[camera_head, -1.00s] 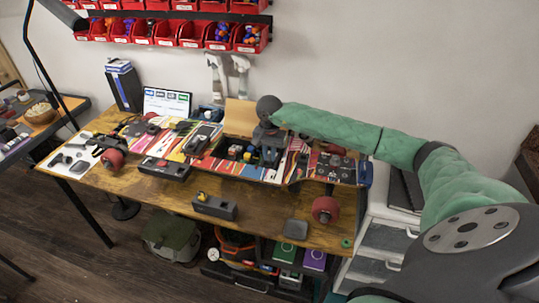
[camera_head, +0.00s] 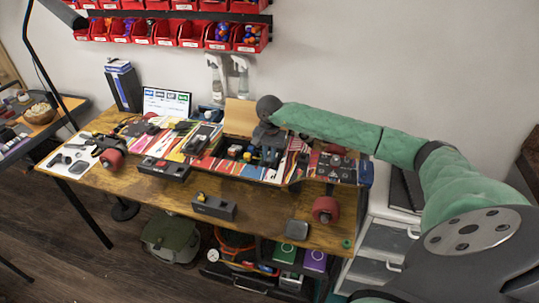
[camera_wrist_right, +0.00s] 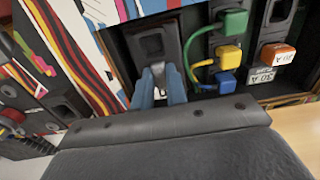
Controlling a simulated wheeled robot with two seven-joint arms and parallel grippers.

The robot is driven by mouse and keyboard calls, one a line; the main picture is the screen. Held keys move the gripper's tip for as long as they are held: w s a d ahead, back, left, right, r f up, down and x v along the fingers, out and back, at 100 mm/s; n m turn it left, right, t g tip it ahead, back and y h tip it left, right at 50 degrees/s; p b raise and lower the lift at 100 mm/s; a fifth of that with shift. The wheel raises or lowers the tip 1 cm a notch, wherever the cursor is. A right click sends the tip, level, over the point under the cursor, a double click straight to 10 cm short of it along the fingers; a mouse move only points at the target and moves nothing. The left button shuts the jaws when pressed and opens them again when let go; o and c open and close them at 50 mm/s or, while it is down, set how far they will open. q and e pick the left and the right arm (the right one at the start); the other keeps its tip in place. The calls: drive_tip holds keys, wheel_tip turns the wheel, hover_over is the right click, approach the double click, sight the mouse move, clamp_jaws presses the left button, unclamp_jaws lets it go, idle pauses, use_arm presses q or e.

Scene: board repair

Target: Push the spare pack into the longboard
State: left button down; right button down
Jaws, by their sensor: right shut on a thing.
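The longboard (camera_head: 207,163) lies along the bench with its bright striped side up and an open bay near its middle. My right gripper (camera_head: 268,153) reaches down into that bay from above. In the right wrist view its blue fingertips (camera_wrist_right: 158,88) are shut on a small grey part at the near end of a dark block, which looks like the spare pack (camera_wrist_right: 155,44). The pack sits between the striped deck and the wired modules; how deep it is seated I cannot tell. My left gripper is not in view.
Green, yellow and blue plugs (camera_wrist_right: 229,53) sit close beside the pack, with an orange plug (camera_wrist_right: 277,54) further right. A dark box with a yellow connector (camera_head: 213,207) lies on the bare wood in front.

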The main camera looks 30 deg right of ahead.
drive_tip(key=shift+f+b, duration=0.45)
drive_tip(key=shift+b, duration=0.05)
idle(0.6)
drive_tip(key=c, duration=1.1)
unclamp_jaws()
drive_tip(key=shift+o, duration=0.2)
drive_tip(key=shift+r, duration=1.5)
drive_tip(key=shift+r, duration=0.1)
drive_tip(key=shift+r, duration=2.95)
